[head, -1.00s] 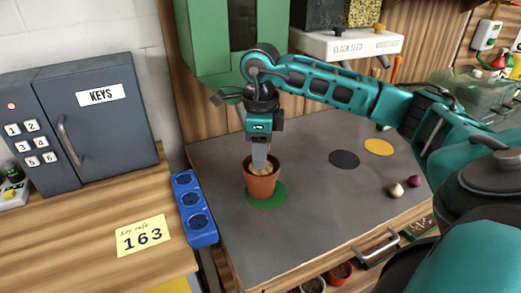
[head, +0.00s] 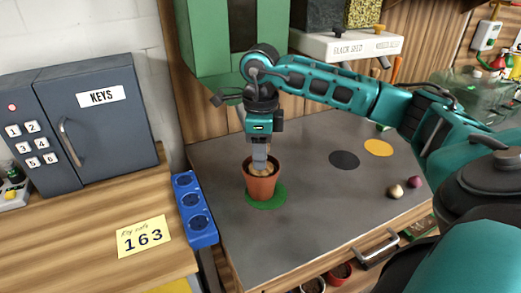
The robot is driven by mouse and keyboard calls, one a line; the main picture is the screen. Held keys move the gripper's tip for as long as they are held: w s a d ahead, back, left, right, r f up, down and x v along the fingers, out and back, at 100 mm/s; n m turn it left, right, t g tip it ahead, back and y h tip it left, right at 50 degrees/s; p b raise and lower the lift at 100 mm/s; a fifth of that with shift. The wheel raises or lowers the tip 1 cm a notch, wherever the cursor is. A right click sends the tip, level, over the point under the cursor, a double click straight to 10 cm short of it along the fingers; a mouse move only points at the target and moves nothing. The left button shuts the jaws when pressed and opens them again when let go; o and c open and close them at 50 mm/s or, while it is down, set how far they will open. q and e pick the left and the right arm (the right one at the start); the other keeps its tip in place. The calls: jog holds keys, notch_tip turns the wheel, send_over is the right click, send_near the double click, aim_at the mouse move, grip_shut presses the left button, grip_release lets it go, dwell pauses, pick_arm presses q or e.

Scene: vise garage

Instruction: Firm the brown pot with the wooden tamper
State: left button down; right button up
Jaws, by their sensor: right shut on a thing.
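The brown pot (head: 261,188) stands upright on a green round mat (head: 280,202) on the grey bench top. My right gripper (head: 260,160) points straight down over the pot's mouth, with its fingers at the rim. It is shut on the wooden tamper (head: 261,170), of which only a small light-brown part shows inside the pot. Whether the tamper touches the soil is hidden by the rim and the fingers. My left gripper is not in the picture.
A black disc (head: 344,160) and a yellow disc (head: 378,147) lie on the bench at the right. A pale bulb (head: 395,191) and a purple bulb (head: 414,182) lie near the front edge. A blue socket strip (head: 194,208) stands left of the bench.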

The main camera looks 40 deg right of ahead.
jog(key=shift+r+p, duration=2.4)
jog(key=shift+r, duration=1)
jog(key=shift+r, duration=3)
jog(key=shift+f, duration=0.1)
